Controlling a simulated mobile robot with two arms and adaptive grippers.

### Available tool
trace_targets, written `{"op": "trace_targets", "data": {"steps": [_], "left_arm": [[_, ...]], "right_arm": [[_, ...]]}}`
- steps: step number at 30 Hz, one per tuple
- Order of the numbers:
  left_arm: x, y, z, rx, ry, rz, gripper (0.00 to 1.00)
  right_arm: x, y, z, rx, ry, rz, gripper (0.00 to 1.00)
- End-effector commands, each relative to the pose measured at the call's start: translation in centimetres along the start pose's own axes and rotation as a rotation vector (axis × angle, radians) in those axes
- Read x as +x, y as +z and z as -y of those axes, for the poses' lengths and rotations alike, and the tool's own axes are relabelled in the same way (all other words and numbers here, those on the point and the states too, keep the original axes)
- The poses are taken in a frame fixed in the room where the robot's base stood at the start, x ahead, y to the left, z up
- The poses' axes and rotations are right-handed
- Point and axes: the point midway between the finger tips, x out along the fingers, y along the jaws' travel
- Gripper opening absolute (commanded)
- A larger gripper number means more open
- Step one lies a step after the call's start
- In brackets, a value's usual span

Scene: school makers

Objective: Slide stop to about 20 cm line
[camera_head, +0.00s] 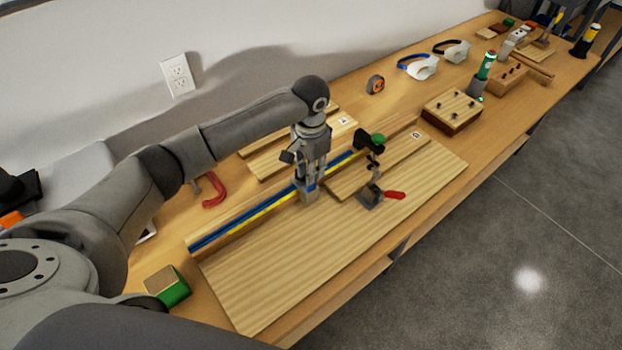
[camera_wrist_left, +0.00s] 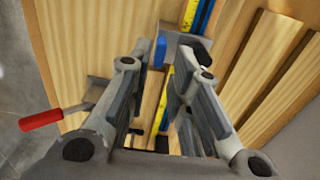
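A wooden fence with a blue track and a yellow scale (camera_head: 230,219) runs along the back of a pale board (camera_head: 262,275). The stop (camera_head: 308,195), a small greyish block with some blue, sits on this fence near its middle. My left gripper (camera_head: 309,182) is directly above it, pointing down, with its fingertips at the block. In the left wrist view the gripper (camera_wrist_left: 164,52) has its fingers apart on either side of a blue part (camera_wrist_left: 160,52); whether they press on it is unclear. The scale's numbers are too small to read. My right gripper does not show.
A toggle clamp with a red handle (camera_head: 394,195) stands right of the stop, near a wooden strip (camera_head: 350,182) on the board. A black clamp with a green knob (camera_head: 377,138) is at the fence's right end. The fence left of the gripper is clear.

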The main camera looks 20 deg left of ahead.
Motion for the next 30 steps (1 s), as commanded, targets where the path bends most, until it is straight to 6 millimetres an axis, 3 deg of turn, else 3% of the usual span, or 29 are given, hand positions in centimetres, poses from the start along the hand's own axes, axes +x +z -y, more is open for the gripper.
{"op": "trace_targets", "data": {"steps": [6,12,21,23,26,30], "left_arm": [[-4.4,-0.1,0.0,0.000,-0.002,-0.005,0.20],[-6.4,-0.1,0.0,0.001,-0.001,-0.002,0.20],[-6.6,-0.1,0.0,0.001,0.000,-0.002,0.20],[-6.6,-0.1,0.0,0.000,-0.001,-0.005,0.13],[-5.8,-0.8,0.1,-0.001,-0.003,-0.058,0.00],[-5.2,-3.0,0.3,-0.003,-0.004,-0.214,0.00]], "right_arm": [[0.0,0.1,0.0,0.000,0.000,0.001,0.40],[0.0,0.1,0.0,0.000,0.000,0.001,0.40],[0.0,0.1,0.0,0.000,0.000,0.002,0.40],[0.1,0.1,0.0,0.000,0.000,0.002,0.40],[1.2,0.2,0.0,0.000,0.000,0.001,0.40],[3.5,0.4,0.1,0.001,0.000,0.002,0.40]]}}
